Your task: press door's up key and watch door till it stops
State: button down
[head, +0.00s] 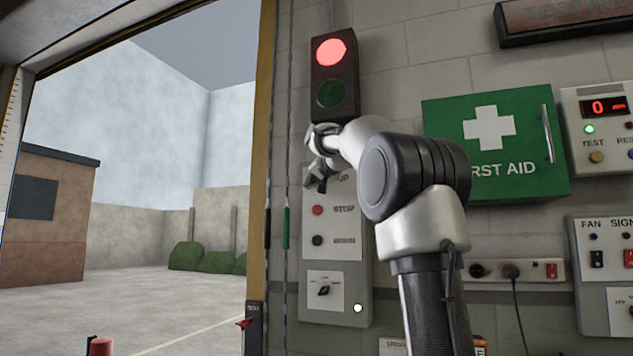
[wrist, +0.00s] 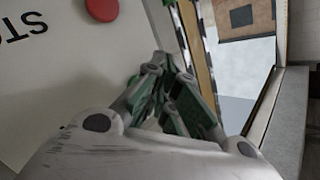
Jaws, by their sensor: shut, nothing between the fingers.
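The door control box (head: 345,262) is on the wall right of the doorway, with the "UP" label partly behind my gripper. Its up key is hidden by my gripper in the head view. Below are a red stop button (head: 317,210) and a dark button (head: 317,240). My gripper (head: 316,186) is shut and empty, at the top of the box, over the up key's place. The wrist view shows its fingers (wrist: 178,85) close to the panel and the red button (wrist: 102,8); contact is not clear. The doorway (head: 150,180) stands open onto a yard; no door leaf crosses the visible opening.
A signal light (head: 334,80) above the box glows red on top. Dark and green cord handles (head: 285,227) hang beside the yellow door frame (head: 260,150). A first aid cabinet (head: 497,140), a test display (head: 603,107) and a fan switch panel (head: 604,260) are right of my arm.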

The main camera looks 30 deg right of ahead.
jog(key=shift+a, duration=0.1)
jog(key=shift+s+a, duration=0.8)
jog(key=shift+a, duration=0.2)
jog(key=shift+s+a, duration=0.8)
jog(key=shift+a, duration=0.15)
jog(key=s+a+f+n+g+y, duration=0.1)
jog(key=s+f+n+g, duration=0.2)
jog(key=f, duration=0.8)
jog(key=s+a+f+n+g, duration=0.1)
jog(key=s+f+g, duration=0.25)
jog(key=f, duration=0.75)
jog(key=s+a+f+n+g, duration=0.2)
jog(key=s+a+f, duration=0.1)
jog(key=s+f, duration=0.9)
jog(key=s+a+f+n+g+y, duration=0.1)
jog(key=s+a+f+n+g, duration=0.1)
jog(key=s+f, duration=1)
jog(key=shift+s+a+n+g, duration=0.4)
jog(key=shift+s+a+g, duration=0.35)
jog(key=shift+s, duration=3.45)
